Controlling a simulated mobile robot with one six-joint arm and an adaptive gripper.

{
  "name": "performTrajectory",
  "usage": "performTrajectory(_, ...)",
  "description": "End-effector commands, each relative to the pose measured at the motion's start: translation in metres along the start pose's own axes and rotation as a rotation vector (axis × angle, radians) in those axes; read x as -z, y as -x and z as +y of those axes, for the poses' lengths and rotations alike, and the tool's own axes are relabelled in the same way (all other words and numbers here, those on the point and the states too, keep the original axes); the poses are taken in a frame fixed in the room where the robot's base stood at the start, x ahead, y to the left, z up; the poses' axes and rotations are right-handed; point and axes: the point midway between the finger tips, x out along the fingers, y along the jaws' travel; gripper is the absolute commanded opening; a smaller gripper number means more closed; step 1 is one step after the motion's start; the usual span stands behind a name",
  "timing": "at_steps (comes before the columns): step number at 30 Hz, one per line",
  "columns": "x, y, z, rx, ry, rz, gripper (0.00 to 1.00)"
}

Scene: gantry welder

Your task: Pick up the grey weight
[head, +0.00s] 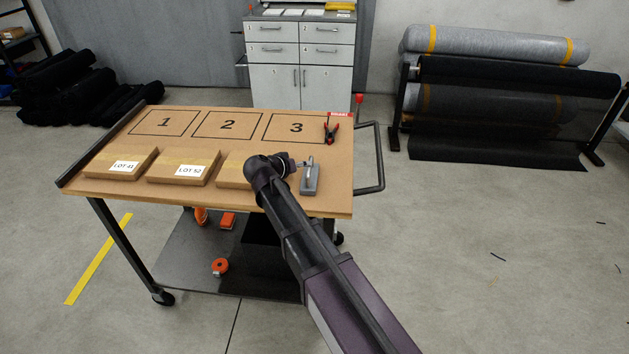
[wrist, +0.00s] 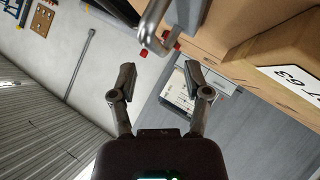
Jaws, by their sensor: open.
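The grey weight (head: 310,181) is a small block with a metal handle, standing near the front right corner of the cart top. In the wrist view its bent metal handle and grey body (wrist: 186,14) show at the top edge, partly cut off. My gripper (head: 304,163) is at the weight's handle end in the head view; whether it touches cannot be told. In the wrist view my gripper (wrist: 159,78) has its two fingers apart with nothing between them, and the handle lies beyond the fingertips.
Cardboard boxes (head: 184,167) line the cart's front edge; the rightmost is partly behind my arm and shows in the wrist view (wrist: 285,50). Red-handled pliers (head: 332,128) lie behind the weight. Numbered outlines 1, 2 and 3 (head: 227,125) are empty. A rail (head: 381,160) juts from the right side.

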Motion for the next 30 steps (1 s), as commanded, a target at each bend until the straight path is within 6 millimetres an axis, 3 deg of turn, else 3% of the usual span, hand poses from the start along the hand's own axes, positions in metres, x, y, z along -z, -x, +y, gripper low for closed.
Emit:
performTrajectory(14,-0.001,-0.005,0.0,0.0,0.0,0.0,0.62)
performTrajectory(24,-0.004,-0.041,0.0,0.001,-0.001,0.0,0.62)
performTrajectory(30,-0.003,-0.053,0.002,0.0,0.0,-0.001,0.62)
